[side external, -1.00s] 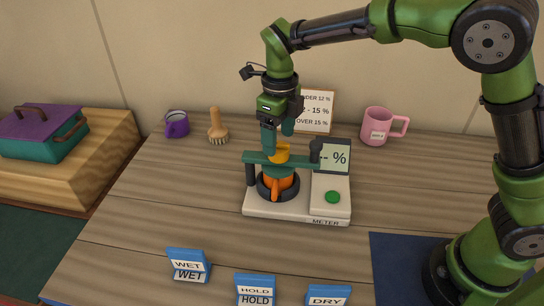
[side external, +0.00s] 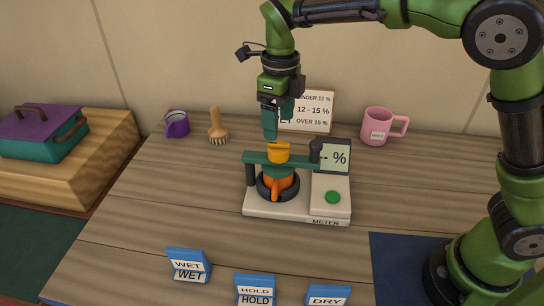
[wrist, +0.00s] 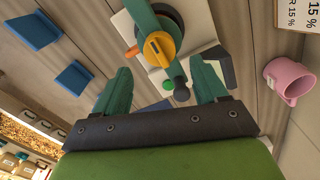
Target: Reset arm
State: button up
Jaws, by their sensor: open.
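My gripper (side external: 277,124) is open and empty, in the air above the meter, with its fingers pointing down. The meter (side external: 290,208) is a pale base with a screen reading "-- %" and a green button (side external: 333,197). A green bar (side external: 300,163) crosses it, with a yellow-orange knob (side external: 279,152) on top, just below my fingertips and apart from them. An orange part (side external: 277,186) sits in a dark ring under the bar. In the wrist view the knob (wrist: 159,48) shows ahead, beyond and between my open fingers (wrist: 160,92).
Blue WET (side external: 189,265), HOLD (side external: 255,289) and DRY (side external: 328,295) signs stand at the front. A pink mug (side external: 378,127), a percent board (side external: 308,111), a brush (side external: 217,128) and a purple cup (side external: 176,124) stand at the back. A teal box with a purple lid (side external: 45,141) is at left.

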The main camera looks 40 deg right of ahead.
jog(key=shift+f+n, duration=0.25)
jog(key=shift+n, duration=0.75)
jog(key=n, duration=0.2)
jog(key=s+n, duration=0.1)
jog(key=f+n, duration=0.1)
jog(key=n, duration=0.1)
jog(key=shift+s+d+n, duration=0.3)
jog(key=shift+s+d, duration=0.05)
jog(key=s+d+r+n+t+y, duration=0.1)
jog(key=s+d+r+n+t, duration=0.2)
jog(key=s+n, duration=0.6)
jog(key=s+d+r+n+t+y, duration=0.1)
jog(key=s+d+r+n+t, duration=0.2)
jog(key=s+d+n, duration=0.4)
jog(key=s+n+t, duration=0.1)
jog(key=s+n, duration=0.1)
jog(key=n, duration=0.1)
